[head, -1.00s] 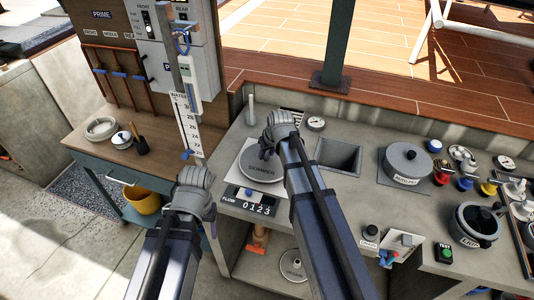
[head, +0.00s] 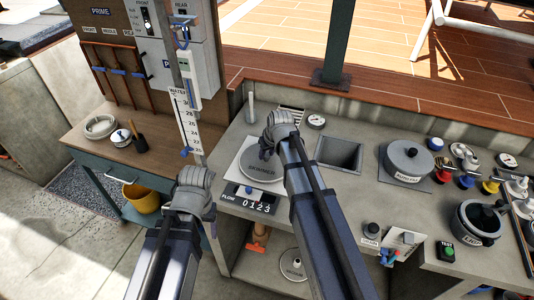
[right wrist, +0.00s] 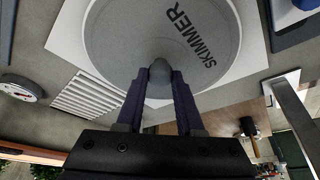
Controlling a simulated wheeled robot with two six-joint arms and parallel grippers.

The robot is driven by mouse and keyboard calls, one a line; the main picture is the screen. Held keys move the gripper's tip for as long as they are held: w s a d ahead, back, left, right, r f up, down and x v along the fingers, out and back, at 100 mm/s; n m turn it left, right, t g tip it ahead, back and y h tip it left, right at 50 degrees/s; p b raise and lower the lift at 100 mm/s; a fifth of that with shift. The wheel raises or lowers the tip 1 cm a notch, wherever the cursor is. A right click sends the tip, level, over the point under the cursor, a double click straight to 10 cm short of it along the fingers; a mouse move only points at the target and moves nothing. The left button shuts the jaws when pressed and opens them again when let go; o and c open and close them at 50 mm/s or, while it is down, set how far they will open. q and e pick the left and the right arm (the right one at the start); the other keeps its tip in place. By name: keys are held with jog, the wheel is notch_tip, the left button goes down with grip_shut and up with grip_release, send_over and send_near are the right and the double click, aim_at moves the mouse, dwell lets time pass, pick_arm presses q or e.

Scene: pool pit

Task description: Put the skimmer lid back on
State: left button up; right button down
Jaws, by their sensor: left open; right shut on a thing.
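The round grey skimmer lid (head: 262,168), lettered SKIMMER, lies over a white square plate (head: 243,155) on the grey counter. In the right wrist view the lid (right wrist: 120,35) fills the top, with the plate's corners (right wrist: 68,45) showing around it. I cannot tell whether the lid is seated flush. My right gripper (head: 268,148) is shut on the lid's central knob, and the knob (right wrist: 160,72) shows between its fingers in the wrist view. My left gripper (head: 194,178) is open and empty, left of the counter and apart from the lid.
A square opening (head: 340,153) lies right of the lid. A lidded grey pot (head: 408,162) and several coloured valve knobs stand further right. A FLOW counter (head: 247,200) is on the front edge. A wooden bench (head: 80,140) with a yellow bucket (head: 142,198) below stands left.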

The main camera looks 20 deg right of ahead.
jog(key=shift+f+b, duration=0.3)
dwell(0.6)
jog(key=shift+c, duration=1.5)
grip_release()
jog(key=shift+r, duration=0.1)
jog(key=shift+r+p, duration=2.45)
jog(key=shift+p, duration=0.1)
notch_tip(320, 180, up, 4)
jog(key=p, duration=0.4)
